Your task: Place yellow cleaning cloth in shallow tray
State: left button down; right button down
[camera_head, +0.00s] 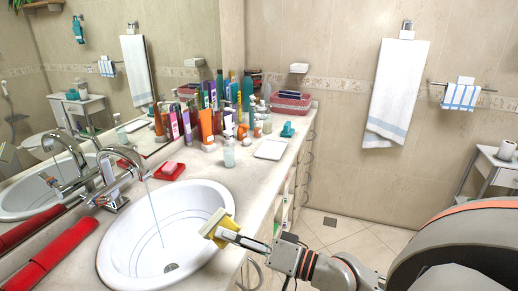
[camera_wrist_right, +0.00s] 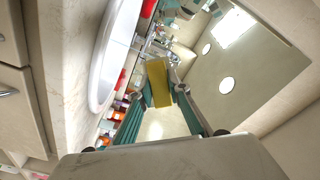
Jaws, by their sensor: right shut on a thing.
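The yellow cleaning cloth (camera_head: 216,224) is a small flat block at the right rim of the sink. My right gripper (camera_head: 222,234) is shut on it and holds it near the counter's front edge. In the right wrist view the yellow cloth (camera_wrist_right: 158,82) sits between the two fingertips of the right gripper (camera_wrist_right: 162,93). The shallow tray (camera_head: 271,149) is a small white rectangular dish lying flat on the counter beyond the sink, apart from the cloth. It looks empty. My left gripper is not in view.
A white sink (camera_head: 128,265) with running water fills the near counter. A soap dispenser (camera_head: 229,152) stands left of the tray, with several bottles behind. A teal object (camera_head: 288,130) and a pink basket (camera_head: 291,103) are beyond it. A red soap dish (camera_head: 170,171) is by the faucet.

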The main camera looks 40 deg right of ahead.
aim_at(271, 150)
jog(key=k+l+u, duration=0.1)
jog(key=l+u, duration=0.2)
jog(key=k+l+u, duration=0.1)
jog(key=l+u, duration=0.45)
jog(key=u, duration=0.25)
jog(key=k+l+u, duration=0.15)
jog(key=u, duration=0.3)
jog(key=k+l+u, duration=0.15)
jog(key=u, duration=0.3)
jog(key=k+l+u, duration=0.1)
jog(key=u, duration=0.35)
jog(key=k+u, duration=0.2)
jog(key=u, duration=0.3)
jog(key=k+l+u, duration=0.2)
jog(key=u, duration=0.25)
jog(key=k+u, duration=0.6)
jog(key=k, duration=0.6)
jog(key=k+l+z, duration=0.25)
jog(key=k+z, duration=0.15)
jog(key=k, duration=0.25)
jog(key=k+l+z, duration=0.45)
jog(key=k, duration=0.15)
jog(key=k+l+z, duration=0.4)
jog(key=k+l, duration=0.15)
jog(key=l, duration=0.1)
